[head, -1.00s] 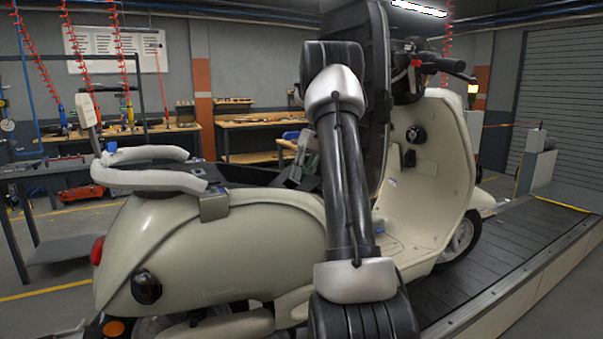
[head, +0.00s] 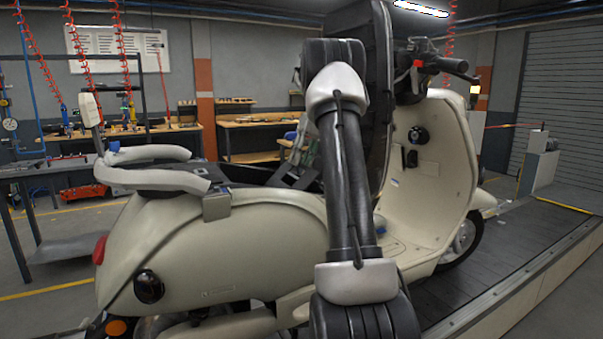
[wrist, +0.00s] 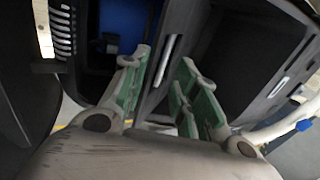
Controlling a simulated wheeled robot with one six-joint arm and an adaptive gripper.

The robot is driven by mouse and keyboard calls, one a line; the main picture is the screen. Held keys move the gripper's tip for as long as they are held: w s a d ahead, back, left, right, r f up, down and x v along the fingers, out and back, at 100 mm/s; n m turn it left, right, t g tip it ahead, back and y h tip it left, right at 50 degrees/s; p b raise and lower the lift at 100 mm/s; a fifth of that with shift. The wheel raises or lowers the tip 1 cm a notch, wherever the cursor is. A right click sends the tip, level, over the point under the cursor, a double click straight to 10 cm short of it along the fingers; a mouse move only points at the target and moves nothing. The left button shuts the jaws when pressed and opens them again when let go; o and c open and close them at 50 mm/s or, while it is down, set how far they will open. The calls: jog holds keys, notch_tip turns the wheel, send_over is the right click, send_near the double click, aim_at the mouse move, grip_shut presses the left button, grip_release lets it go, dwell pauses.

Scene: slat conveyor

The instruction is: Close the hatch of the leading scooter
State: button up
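The cream scooter (head: 200,245) stands on the slat conveyor, facing right. A tall black seat-like panel (head: 378,90), which looks like its hatch, stands raised and nearly upright behind my arm. The dark opening (head: 250,175) in the scooter body is uncovered. My gripper (head: 302,160) is over the front part of this opening, left of the raised panel, partly hidden by my arm. In the wrist view its green fingers (wrist: 165,100) are apart, with a dark edge and a pale metal strip visible between them. I cannot tell whether they touch anything.
A pale grab rail (head: 155,170) rises at the scooter's tail. The handlebar (head: 440,62) and front shield (head: 440,160) stand right of the panel. Workbenches (head: 250,122) line the back wall. The conveyor (head: 530,240) is clear ahead of the scooter.

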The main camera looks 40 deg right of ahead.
aim_at(286, 166)
notch_tip(286, 166, up, 4)
jog(key=shift+r, duration=0.2)
jog(key=shift+w+a, duration=0.15)
jog(key=shift+a, duration=0.1)
jog(key=c, duration=0.3)
jog(key=shift+n, duration=0.8)
jog(key=w+a, duration=0.1)
jog(key=a, duration=0.1)
jog(key=w+a, duration=0.1)
jog(key=a, duration=0.1)
jog(key=w+a+r, duration=0.1)
jog(key=a, duration=0.2)
jog(key=shift+a+r, duration=0.1)
grip_shut()
jog(key=a+r+n+g+h, duration=0.1)
jog(key=a+r+g+h, duration=0.1)
jog(key=a+h, duration=0.6)
jog(key=d+r+m+h, duration=0.2)
jog(key=d+m+h, duration=0.1)
jog(key=d, duration=0.1)
jog(key=x, duration=1.4)
jog(key=shift+a+f, duration=0.1)
